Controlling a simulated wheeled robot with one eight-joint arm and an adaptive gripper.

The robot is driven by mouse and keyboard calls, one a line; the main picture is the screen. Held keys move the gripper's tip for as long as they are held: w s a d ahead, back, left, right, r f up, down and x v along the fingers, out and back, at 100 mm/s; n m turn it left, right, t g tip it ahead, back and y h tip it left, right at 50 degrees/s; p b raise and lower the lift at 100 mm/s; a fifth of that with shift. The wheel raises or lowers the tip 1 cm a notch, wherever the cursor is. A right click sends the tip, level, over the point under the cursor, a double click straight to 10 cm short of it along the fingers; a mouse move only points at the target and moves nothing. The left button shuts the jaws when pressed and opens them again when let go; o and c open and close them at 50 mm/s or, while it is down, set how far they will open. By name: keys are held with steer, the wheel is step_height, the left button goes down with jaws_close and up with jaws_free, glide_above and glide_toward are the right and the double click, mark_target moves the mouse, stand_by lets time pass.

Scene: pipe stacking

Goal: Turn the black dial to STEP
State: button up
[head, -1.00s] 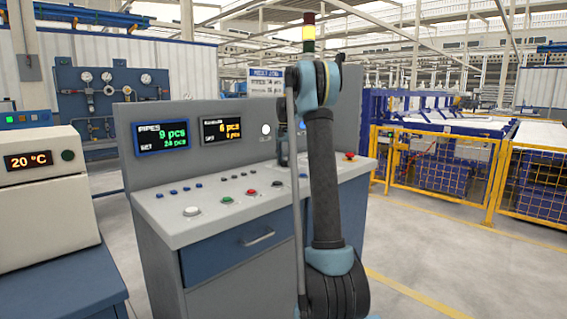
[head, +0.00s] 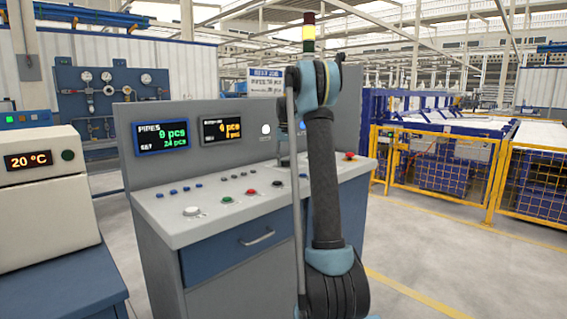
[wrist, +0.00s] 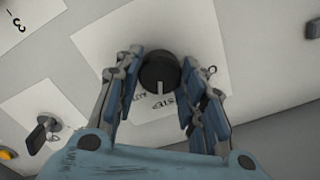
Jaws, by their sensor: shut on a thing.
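The black dial (wrist: 159,73) sits on a white label plate in the wrist view, between the blue fingers of my gripper (wrist: 161,66). The gripper is shut on the dial, with one finger on its left and one on its right. A white pointer line on the dial points down in the picture. The printed word STEP (wrist: 168,105) lies just below the pointer, and another word to its left is partly covered by a finger. In the head view my arm hides the dial.
The grey control console (head: 165,233) bears several buttons, including a red one (head: 250,192), and two screens. Another black switch (wrist: 37,139) is at lower left in the wrist view, apart from my gripper. Yellow fencing (head: 450,180) stands to the right of the console, with open floor in front.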

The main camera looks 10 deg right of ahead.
mark_target(285, 161)
stand_by(0.3)
steer(key=o, duration=1.1)
step_height(285, 161, up, 12)
steer(key=shift+w+f, duration=0.1)
